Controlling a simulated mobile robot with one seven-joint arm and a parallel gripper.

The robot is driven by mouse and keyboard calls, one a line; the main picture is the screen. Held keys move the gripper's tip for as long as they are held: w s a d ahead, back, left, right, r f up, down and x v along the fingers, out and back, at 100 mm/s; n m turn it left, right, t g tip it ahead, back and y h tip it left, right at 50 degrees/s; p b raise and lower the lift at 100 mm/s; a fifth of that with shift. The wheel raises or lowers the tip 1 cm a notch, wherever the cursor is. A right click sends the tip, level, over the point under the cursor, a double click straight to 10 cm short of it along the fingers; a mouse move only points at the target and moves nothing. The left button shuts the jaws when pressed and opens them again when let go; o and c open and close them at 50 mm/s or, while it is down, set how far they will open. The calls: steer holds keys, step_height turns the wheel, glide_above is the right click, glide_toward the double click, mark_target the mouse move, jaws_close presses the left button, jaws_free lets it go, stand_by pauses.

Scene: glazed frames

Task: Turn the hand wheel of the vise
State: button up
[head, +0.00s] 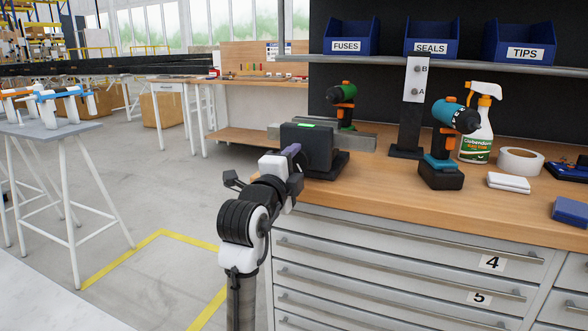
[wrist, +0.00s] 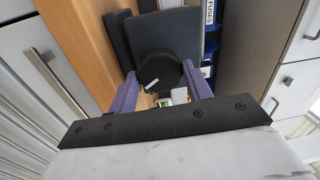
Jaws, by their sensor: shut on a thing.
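The vise (head: 306,146) is a dark block with a green strip on top, grey jaws behind it and a black base on the wooden bench. My gripper (head: 292,152) reaches its near left face from the front, and its purple fingertips are mostly hidden there by my wrist. In the wrist view the two purple fingers of my gripper (wrist: 159,72) stand on either side of the dark, rounded hand wheel (wrist: 165,55), which has a short white mark near its lower edge. My gripper is shut on the hand wheel. The wheel is hidden in the head view.
A green drill (head: 344,100) stands behind the vise. A black stand (head: 408,150), a teal drill (head: 442,176), a spray bottle (head: 476,140) and a tape roll (head: 520,162) are to the right. Blue bins (head: 352,32) sit on the shelf above. Drawers (head: 400,262) fill the bench front.

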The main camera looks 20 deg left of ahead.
steer(key=o, duration=1)
steer(key=s, duration=0.9)
steer(key=s+f, duration=0.1)
steer(key=s, duration=0.3)
steer(key=shift+s+a+f+b, duration=0.1)
steer(key=shift+s+a+b, duration=0.15)
steer(key=shift+s+b, duration=0.15)
